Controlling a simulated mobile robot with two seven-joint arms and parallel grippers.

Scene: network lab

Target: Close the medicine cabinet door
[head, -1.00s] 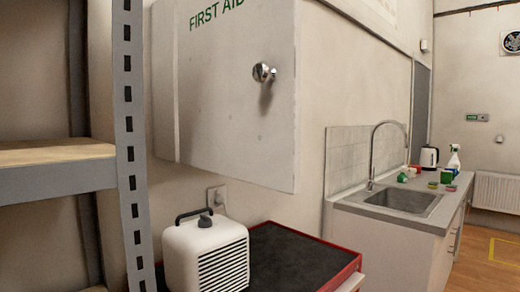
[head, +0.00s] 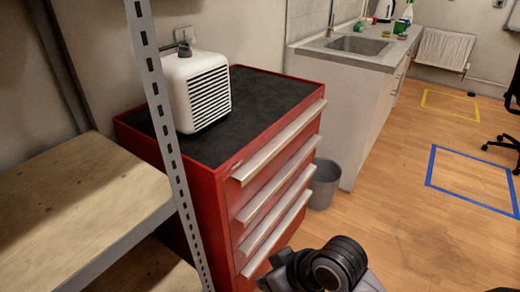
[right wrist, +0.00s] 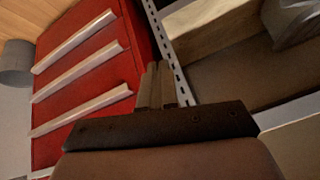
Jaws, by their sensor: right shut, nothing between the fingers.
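The medicine cabinet and its door are out of frame in both current views. My right gripper (right wrist: 158,84) shows in the right wrist view, its fingers together and empty. It is in front of the red drawer cabinet (right wrist: 95,75), near the grey shelf post, and I cannot tell whether it touches either. In the head view a dark, round arm part of mine shows at the bottom, but no fingertips. My left gripper is in neither view.
The red drawer cabinet (head: 190,195) carries a white heater (head: 196,92) on its black top. A shelf rack (head: 75,205) stands close at left. A grey bin (head: 323,184) stands beside the drawers. A sink counter (head: 380,45) is behind. The floor at right is largely clear.

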